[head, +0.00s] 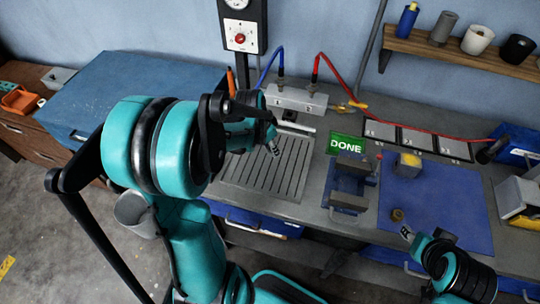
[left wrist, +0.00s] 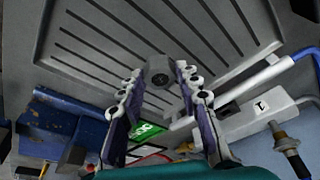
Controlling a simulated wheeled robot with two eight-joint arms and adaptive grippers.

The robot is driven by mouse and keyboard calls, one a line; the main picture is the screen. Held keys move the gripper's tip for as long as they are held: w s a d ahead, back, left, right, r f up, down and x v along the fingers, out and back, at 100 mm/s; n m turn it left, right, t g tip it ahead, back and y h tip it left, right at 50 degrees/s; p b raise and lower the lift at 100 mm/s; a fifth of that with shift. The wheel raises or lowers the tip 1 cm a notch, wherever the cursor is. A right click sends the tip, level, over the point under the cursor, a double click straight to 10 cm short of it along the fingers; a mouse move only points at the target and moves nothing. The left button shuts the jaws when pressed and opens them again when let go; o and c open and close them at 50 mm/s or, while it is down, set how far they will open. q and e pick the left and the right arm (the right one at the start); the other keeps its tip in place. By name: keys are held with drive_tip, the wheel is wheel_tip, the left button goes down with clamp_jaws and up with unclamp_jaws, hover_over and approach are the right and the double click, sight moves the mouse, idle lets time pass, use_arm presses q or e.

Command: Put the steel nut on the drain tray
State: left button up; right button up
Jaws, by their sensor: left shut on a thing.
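The drain tray (head: 262,180) is a grey grooved plate on the bench in the middle of the head view. It fills the upper part of the left wrist view (left wrist: 85,45). My left gripper (head: 274,149) is over the tray. In the left wrist view my left gripper (left wrist: 159,82) is shut on the dark grey steel nut (left wrist: 159,73), which shows between its fingertips against the tray. I cannot tell whether the nut touches the tray. My right gripper (head: 407,233) is at the lower right, near the blue mat's front edge; its opening is too small to judge.
A valve block (head: 296,100) with blue and red hoses stands behind the tray. A green DONE sign (head: 347,145) and a blue vise (head: 350,180) are to its right. A small brass-coloured part (head: 397,215) lies on the blue mat (head: 450,210), beside my right gripper.

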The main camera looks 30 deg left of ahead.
sight(270, 154)
use_arm(q)
drive_tip(key=shift+s+a+f, duration=0.1)
drive_tip(key=shift+a+f, duration=0.05)
drive_tip(key=shift+f, duration=0.05)
drive_tip(key=shift+f+b, duration=0.7)
drive_tip(key=shift+f, duration=1.2)
drive_tip(key=shift+f, duration=0.2)
drive_tip(key=o, duration=1.2)
drive_tip(key=shift+o, duration=0.2)
drive_tip(key=shift+r, duration=0.1)
